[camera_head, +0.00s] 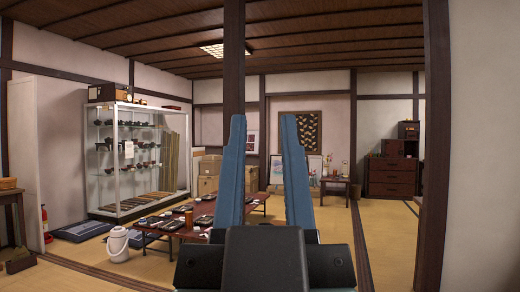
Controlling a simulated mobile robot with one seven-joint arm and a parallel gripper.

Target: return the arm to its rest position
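My gripper (264,122) shows in the lower middle of the head view, pointing up and forward. Its two blue fingers stand apart with a clear gap and nothing between them. The black body of the gripper (264,258) is at the bottom edge. The fingers touch nothing that I can see. They hide part of the low table and the boxes behind them.
A low table (176,228) set with trays and dishes stands ahead, with a white pot (118,246) at its near left. A glass cabinet (128,208) stands at the left. A dark post (433,150) rises at the right. Bare tatami (388,245) lies right of the fingers.

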